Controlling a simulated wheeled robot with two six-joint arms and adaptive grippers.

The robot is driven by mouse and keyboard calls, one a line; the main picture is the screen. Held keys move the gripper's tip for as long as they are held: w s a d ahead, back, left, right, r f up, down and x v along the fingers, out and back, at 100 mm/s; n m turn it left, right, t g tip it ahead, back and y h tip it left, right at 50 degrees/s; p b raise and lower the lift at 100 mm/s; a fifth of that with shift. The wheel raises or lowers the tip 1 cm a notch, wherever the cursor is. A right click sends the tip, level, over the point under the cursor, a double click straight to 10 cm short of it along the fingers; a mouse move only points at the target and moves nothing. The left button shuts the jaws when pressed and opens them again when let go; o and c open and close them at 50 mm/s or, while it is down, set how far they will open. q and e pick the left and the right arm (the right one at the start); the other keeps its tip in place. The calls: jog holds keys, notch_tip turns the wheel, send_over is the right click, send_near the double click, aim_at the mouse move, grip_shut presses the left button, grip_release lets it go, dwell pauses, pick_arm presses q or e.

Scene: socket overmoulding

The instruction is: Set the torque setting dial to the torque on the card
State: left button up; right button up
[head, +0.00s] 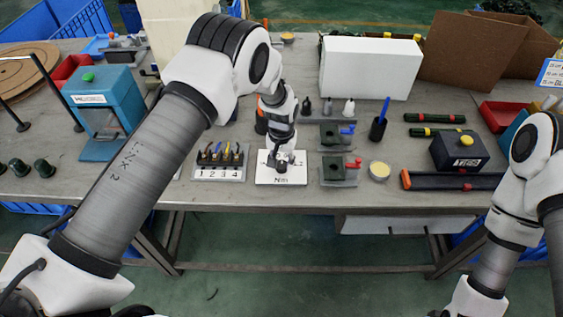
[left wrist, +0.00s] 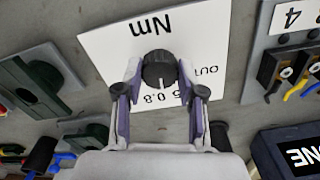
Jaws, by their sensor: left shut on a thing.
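The torque setting dial (left wrist: 160,68) is a dark round knob on a white plate (left wrist: 95,45) marked "Nm", seen upside down in the left wrist view. Numbers near the dial are partly covered; "0.8" and "OUT" can be read. The plate also lies on the bench in the head view (head: 297,181). My left gripper (left wrist: 159,82) is shut on the dial, one finger on each side. In the head view the left gripper (head: 283,163) points down over the plate and hides the dial. I cannot make out a torque card. My right gripper is out of view.
A white box (head: 369,68) is behind. The bench's front edge is close to the plate.

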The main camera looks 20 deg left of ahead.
pick_arm(q)
jog(key=m, duration=0.6)
jog(key=shift+s+f, duration=0.2)
jog(key=m, duration=0.6)
jog(key=shift+m+p, duration=0.3)
jog(key=shift+p, duration=0.05)
jog(key=o, duration=1.1)
jog(key=shift+o, duration=0.2)
jog(key=shift+w+d, duration=0.1)
jog(key=shift+w, duration=0.1)
